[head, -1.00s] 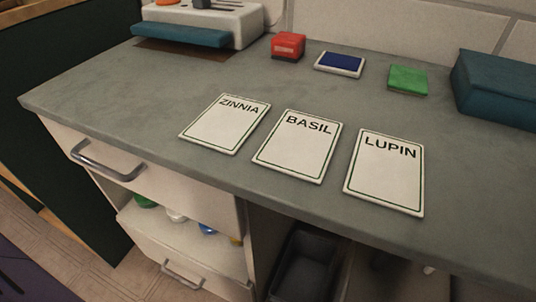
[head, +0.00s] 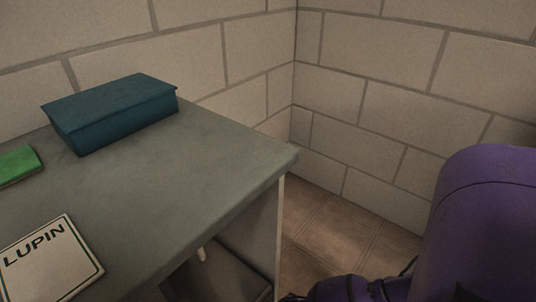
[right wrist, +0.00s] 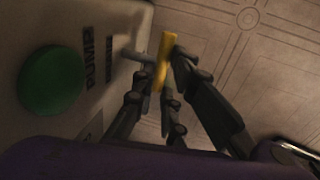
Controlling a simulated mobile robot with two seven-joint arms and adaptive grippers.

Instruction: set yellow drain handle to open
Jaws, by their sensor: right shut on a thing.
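The yellow drain handle (right wrist: 165,48) is in the right wrist view, standing out from a pale panel (right wrist: 101,18) on a short grey stem. It runs nearly up and down in that picture, tilted slightly. My right gripper (right wrist: 162,66) is shut on the yellow handle, with dark fingers on both sides of it. The fingers hide part of the handle. A second label beside the handle is too dark to read. The handle does not show in the head view. My left gripper is in neither view.
A round green button (right wrist: 51,81) sits on the panel beside a PUMP label (right wrist: 88,55). The head view shows a grey counter (head: 190,165) with a teal box (head: 112,115), a LUPIN card (head: 50,265) and a green block (head: 18,165). Block walls stand behind; floor shows to the right.

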